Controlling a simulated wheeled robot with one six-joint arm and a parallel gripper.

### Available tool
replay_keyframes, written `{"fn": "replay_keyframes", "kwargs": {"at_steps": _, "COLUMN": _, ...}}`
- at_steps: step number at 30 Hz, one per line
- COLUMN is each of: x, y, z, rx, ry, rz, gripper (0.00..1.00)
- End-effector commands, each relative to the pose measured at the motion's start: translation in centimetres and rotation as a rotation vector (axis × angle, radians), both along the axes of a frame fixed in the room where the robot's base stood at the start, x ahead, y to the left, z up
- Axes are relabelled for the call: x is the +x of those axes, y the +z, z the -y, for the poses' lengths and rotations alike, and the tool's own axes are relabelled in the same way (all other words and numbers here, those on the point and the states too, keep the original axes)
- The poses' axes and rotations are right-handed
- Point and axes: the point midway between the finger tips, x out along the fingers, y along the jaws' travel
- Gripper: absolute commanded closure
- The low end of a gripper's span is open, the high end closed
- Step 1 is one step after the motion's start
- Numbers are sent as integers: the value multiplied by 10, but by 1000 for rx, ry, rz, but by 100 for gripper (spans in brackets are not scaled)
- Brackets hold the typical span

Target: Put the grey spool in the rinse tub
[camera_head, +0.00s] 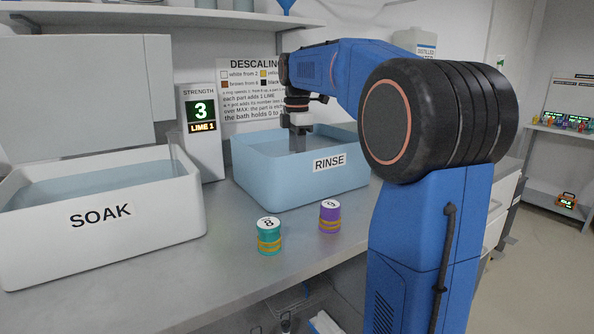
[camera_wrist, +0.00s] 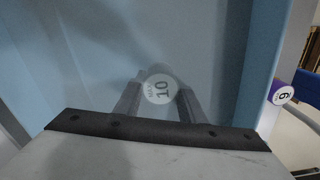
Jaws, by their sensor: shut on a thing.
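The rinse tub (camera_head: 262,178) is a light blue open tub labelled RINSE on the bench. My gripper (camera_head: 298,140) points down into it, and the tub's front wall hides the fingertips in the head view. In the wrist view, my gripper (camera_wrist: 158,100) is shut on the grey spool (camera_wrist: 159,88), whose round top reads MAX 10. The blue tub walls (camera_wrist: 75,50) surround the spool there. The spool is hidden in the head view. I cannot tell whether the spool touches the tub floor.
The white SOAK tub (camera_head: 150,220) stands at left with liquid in it. A display (camera_head: 202,125) reads STRENGTH 3, LIME 1. A teal spool (camera_head: 269,237) marked 8 and a purple spool (camera_head: 330,216) stand in front of the rinse tub. A white jug (camera_head: 425,47) stands behind.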

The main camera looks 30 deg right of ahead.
Motion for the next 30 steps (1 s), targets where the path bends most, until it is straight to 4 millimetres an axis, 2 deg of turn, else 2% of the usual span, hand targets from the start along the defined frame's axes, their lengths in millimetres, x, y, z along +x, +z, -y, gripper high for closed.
{"fn": "replay_keyframes", "kwargs": {"at_steps": 3, "x": 0, "y": -18, "z": 0, "rx": 0, "ry": 0, "rz": -2, "gripper": 87}}
{"fn": "replay_keyframes", "kwargs": {"at_steps": 6, "x": 0, "y": -25, "z": 0, "rx": 0, "ry": 0, "rz": -1, "gripper": 87}}
{"fn": "replay_keyframes", "kwargs": {"at_steps": 17, "x": 0, "y": -28, "z": 0, "rx": 0, "ry": 0, "rz": -1, "gripper": 87}}
{"fn": "replay_keyframes", "kwargs": {"at_steps": 18, "x": 0, "y": -27, "z": 0, "rx": 0, "ry": 0, "rz": -1, "gripper": 55}}
{"fn": "replay_keyframes", "kwargs": {"at_steps": 19, "x": 0, "y": -27, "z": 0, "rx": 0, "ry": 0, "rz": -1, "gripper": 47}}
{"fn": "replay_keyframes", "kwargs": {"at_steps": 30, "x": 0, "y": -24, "z": 0, "rx": 0, "ry": 0, "rz": 0, "gripper": 45}}
